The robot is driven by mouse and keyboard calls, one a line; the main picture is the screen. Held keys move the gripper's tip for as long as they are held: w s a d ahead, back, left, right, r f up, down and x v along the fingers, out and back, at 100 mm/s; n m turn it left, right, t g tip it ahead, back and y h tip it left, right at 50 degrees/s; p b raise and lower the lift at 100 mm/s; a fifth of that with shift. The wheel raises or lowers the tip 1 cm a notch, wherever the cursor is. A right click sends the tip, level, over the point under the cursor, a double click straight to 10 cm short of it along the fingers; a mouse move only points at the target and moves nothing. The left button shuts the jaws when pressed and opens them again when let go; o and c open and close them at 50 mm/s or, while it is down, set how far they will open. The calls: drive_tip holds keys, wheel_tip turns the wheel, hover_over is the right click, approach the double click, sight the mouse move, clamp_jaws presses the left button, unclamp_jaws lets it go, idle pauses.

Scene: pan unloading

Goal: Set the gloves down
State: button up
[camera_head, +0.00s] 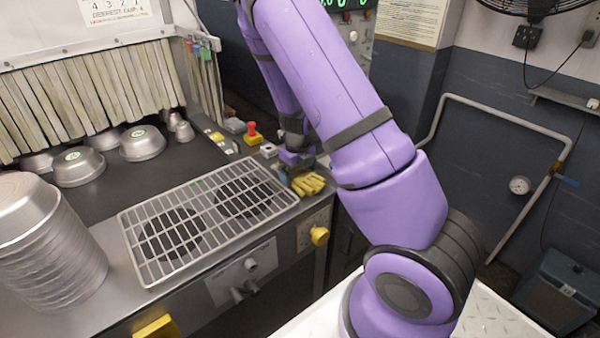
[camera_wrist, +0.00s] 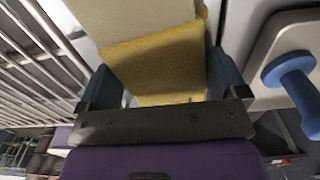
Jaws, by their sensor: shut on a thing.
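The yellow gloves (camera_head: 308,185) are at the right end of the steel counter, beside the wire rack. My gripper (camera_head: 296,163) is directly above and behind them, partly hidden by my arm. In the wrist view the yellow glove fabric (camera_wrist: 150,60) lies between the two fingers of my gripper (camera_wrist: 165,82), which is shut on it. A paler part of the fabric extends beyond the fingers. I cannot tell whether the gloves touch the counter.
The wire rack (camera_head: 148,216) lies left of the gloves. A red knob (camera_head: 252,130) stands behind the rack. Stacked metal pans (camera_head: 50,255) stand at the left, with upturned pans (camera_head: 142,143) at the back. A blue knob (camera_wrist: 290,75) is close to the right finger.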

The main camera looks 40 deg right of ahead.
drive_tip(key=shift+f, duration=0.1)
drive_tip(key=o, duration=0.6)
drive_tip(key=shift+o, duration=0.2)
